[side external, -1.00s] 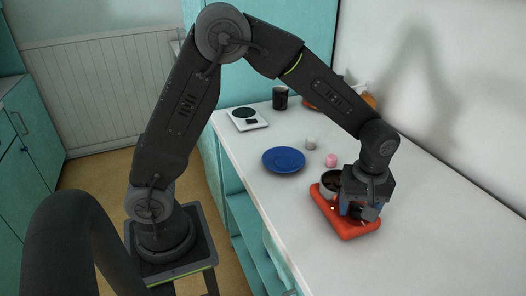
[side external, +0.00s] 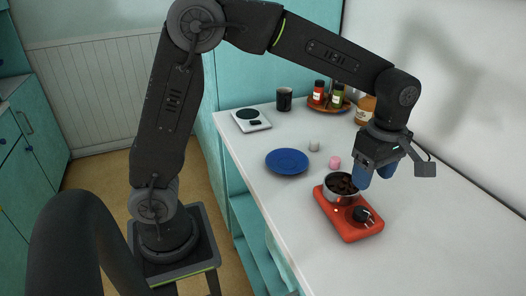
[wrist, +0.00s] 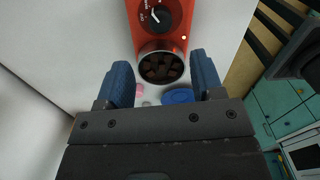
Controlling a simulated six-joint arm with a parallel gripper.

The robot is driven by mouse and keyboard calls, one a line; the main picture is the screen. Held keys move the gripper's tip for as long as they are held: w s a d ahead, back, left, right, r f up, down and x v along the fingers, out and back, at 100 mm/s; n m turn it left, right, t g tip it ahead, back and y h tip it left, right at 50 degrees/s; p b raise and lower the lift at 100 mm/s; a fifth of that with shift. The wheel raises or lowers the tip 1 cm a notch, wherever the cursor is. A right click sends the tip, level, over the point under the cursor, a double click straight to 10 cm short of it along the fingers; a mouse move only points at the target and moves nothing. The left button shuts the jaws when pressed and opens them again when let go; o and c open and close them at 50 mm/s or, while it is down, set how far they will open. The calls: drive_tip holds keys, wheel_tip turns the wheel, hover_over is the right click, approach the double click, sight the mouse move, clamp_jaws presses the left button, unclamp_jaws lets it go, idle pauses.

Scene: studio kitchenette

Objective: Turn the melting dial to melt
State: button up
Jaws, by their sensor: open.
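The orange-red melting unit (side external: 347,224) stands on the white counter, its near end holding a round black dial (side external: 361,214). The dial also shows in the wrist view (wrist: 160,16), with a white pointer mark and printed labels around it; I cannot surely read which label the pointer meets. A small light (wrist: 183,37) glows on the unit. A metal pot (side external: 341,188) with dark chunks sits on the unit's far end. My gripper (side external: 375,175), with blue fingers, is open and empty above the unit, apart from the dial.
A blue plate (side external: 287,161), a pink cup-like item (side external: 334,162) and a small pale item (side external: 314,146) lie beyond the unit. A scale (side external: 250,119), black mug (side external: 284,99) and tray of jars (side external: 330,103) stand farther back. The counter's near right is clear.

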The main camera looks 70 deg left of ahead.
drive_tip(key=s+a+r+m+t, duration=0.2)
drive_tip(key=s+a+r+m, duration=0.15)
drive_tip(key=s+m, duration=0.25)
drive_tip(key=s+a+r+m+t, duration=0.1)
drive_tip(key=s+a+r+m, duration=0.1)
drive_tip(key=s+r+m, duration=0.3)
drive_tip(key=s+a+f+m+t, duration=0.2)
drive_tip(key=s+f+m, duration=0.1)
drive_tip(key=s+m, duration=0.5)
drive_tip(key=shift+s+a+f+t, duration=0.4)
drive_tip(key=shift+s, duration=0.15)
drive_tip(key=n+g, duration=0.6)
drive_tip(key=n, duration=1)
hover_over(362, 210)
drive_tip(key=f, duration=0.2)
wheel_tip(362, 210, down, 13)
drive_tip(key=shift+r, duration=0.15)
drive_tip(key=shift+c, duration=0.4)
